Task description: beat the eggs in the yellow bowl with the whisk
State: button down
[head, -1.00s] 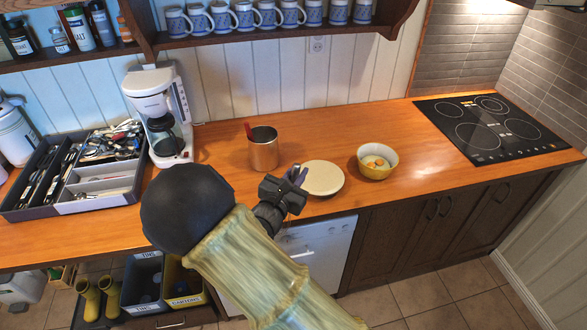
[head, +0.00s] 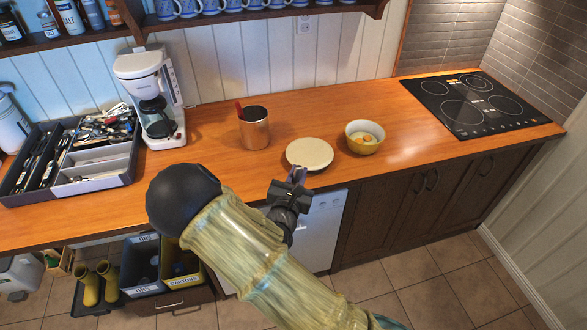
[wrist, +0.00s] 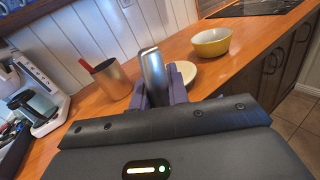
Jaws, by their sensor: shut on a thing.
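The yellow bowl (head: 366,146) stands upright on the wooden counter, with egg yolk (head: 368,139) inside; it also shows in the wrist view (wrist: 211,44), where its inside is hidden. My gripper (head: 297,176) is at the counter's front edge, just in front of the cream plate and left of the bowl, apart from the bowl. In the wrist view my gripper (wrist: 160,88) is shut on a smooth grey metal handle, which looks like the whisk's (wrist: 154,72). No whisk wires show in either view.
A cream plate (head: 310,154) lies between my gripper and the bowl. A copper-coloured pot (head: 254,132) with a red-handled utensil stands behind left. The coffee maker (head: 151,92) and utensil tray (head: 93,183) are farther left. The hob (head: 476,103) is at the right; counter near the bowl is clear.

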jog(key=s+d+f+n+y, duration=0.1)
jog(key=s+d+f+y, duration=0.1)
jog(key=d+f, duration=0.4)
jog(key=s+d+f+n+y, duration=0.2)
jog(key=s+d+f, duration=0.3)
jog(key=f, duration=1)
jog(key=shift+d+t+y, duration=0.3)
jog(key=shift+d+y, duration=0.2)
jog(key=shift+d, duration=0.65)
